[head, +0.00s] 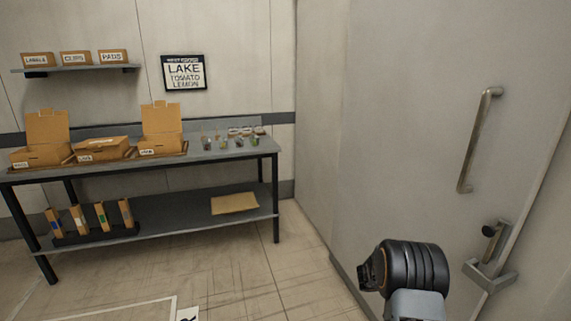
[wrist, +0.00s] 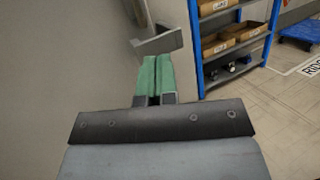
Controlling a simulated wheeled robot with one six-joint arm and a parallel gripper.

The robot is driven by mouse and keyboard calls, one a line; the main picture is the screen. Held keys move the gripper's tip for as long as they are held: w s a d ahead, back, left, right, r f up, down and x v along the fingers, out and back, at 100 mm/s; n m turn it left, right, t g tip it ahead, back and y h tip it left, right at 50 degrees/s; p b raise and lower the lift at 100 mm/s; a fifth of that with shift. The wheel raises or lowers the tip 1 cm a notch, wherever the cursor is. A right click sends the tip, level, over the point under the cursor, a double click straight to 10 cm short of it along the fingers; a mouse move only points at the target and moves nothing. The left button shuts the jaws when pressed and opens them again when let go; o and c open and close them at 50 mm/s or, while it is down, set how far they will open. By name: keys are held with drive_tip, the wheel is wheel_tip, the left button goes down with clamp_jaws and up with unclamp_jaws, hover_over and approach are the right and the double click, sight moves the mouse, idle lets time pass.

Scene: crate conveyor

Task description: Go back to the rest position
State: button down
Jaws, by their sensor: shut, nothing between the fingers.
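My gripper (wrist: 158,76) shows in the wrist view, its two green fingers together with nothing between them. Its fingertips are just below a grey metal bracket (wrist: 161,42) in the picture; I cannot tell whether they touch it. In the head view only a dark joint and a grey link of my arm show at the lower right, in front of a pale door. The gripper itself does not show there.
The pale door (head: 400,130) has a long handle (head: 480,140) and a metal latch (head: 492,262) close to my arm. A workbench (head: 235,151) with cardboard boxes stands at the left. A blue rack (wrist: 195,45) shows in the wrist view. Floor before the bench is clear.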

drive_tip(key=s+a+f+m+g+y+p, duration=0.2)
drive_tip(key=s+a+f+m+y, duration=0.1)
drive_tip(key=s+a+m+y, duration=0.5)
drive_tip(key=s+a+r+m+t+y+p, duration=0.1)
drive_tip(key=s+a+r+m+y+p, duration=0.15)
drive_tip(key=s+a+y, duration=0.3)
drive_tip(key=s+a+r+m+t+y+p, duration=0.2)
drive_tip(key=a+r+t+y+p, duration=0.1)
drive_tip(key=a+r, duration=0.4)
drive_tip(key=s+a+r+m+t+y+p, duration=0.2)
drive_tip(key=a+r+t+y+p, duration=0.1)
drive_tip(key=a+r, duration=0.5)
wheel_tip(320, 180, up, 3)
drive_tip(key=shift+a+f+t+y+p, duration=0.1)
drive_tip(key=shift+a+t+y+p, duration=0.35)
drive_tip(key=shift+t, duration=0.75)
drive_tip(key=c, duration=1.8)
unclamp_jaws()
drive_tip(key=shift+s+d, duration=0.1)
drive_tip(key=shift+d, duration=0.05)
